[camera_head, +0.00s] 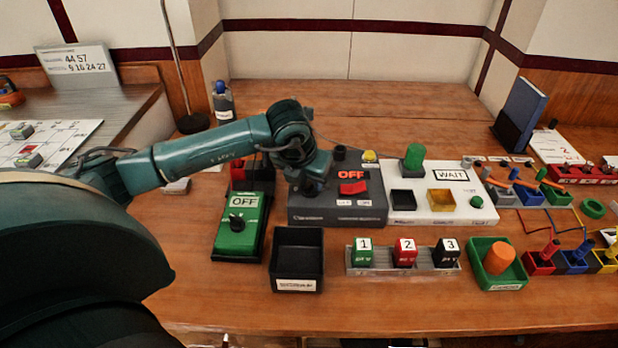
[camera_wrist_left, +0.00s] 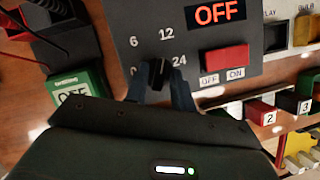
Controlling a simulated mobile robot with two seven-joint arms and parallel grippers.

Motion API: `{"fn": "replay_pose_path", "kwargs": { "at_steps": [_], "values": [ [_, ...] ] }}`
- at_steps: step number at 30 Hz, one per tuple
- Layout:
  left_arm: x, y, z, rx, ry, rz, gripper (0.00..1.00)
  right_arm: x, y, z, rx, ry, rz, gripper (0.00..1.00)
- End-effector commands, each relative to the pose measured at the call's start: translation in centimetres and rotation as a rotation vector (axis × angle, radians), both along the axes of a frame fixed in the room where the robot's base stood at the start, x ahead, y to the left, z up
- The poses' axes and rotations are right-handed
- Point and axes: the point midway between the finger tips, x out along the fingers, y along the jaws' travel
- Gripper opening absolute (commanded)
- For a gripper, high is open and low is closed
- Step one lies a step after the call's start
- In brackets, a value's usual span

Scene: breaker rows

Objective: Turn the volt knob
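The volt knob (camera_wrist_left: 157,74) is a black bar knob on a dark grey panel, with 0, 6, 12 and 24 printed around it. My left gripper (camera_wrist_left: 160,82) reaches over it, with one finger close on each side, and appears shut on it. In the head view my left gripper (camera_head: 312,189) comes down on the left part of the grey power box (camera_head: 345,216) and hides the knob. The red display (camera_wrist_left: 219,13) on the panel reads OFF. A red rocker switch (camera_wrist_left: 226,59) sits below it, above OFF and ON labels. My right gripper is not in view.
A green meter (camera_head: 240,222) reading OFF stands left of the power box, and an empty black tray (camera_head: 297,256) stands in front. A white WAIT panel (camera_head: 437,205) adjoins on the right. Numbered blocks (camera_head: 404,252) stand in front.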

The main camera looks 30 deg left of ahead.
Motion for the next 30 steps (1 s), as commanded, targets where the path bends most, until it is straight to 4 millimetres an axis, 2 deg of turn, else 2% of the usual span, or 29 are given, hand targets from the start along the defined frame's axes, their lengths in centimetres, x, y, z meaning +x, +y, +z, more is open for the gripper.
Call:
{"fn": "replay_pose_path", "kwargs": {
  "at_steps": [1, 9, 20, 30],
  "values": [
    [0.0, 0.0, 0.0, 0.000, 0.000, 0.000, 0.21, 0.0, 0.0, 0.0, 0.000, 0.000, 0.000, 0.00],
    [0.0, 0.0, 0.0, 0.000, 0.000, 0.000, 0.00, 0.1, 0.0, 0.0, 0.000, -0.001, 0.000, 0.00],
    [0.0, 0.0, -0.1, -0.001, 0.000, -0.021, 0.00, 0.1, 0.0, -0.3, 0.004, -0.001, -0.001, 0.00],
    [0.0, 0.2, -0.3, 0.000, -0.002, -0.210, 0.00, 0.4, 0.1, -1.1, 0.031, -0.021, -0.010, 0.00]
  ]
}}
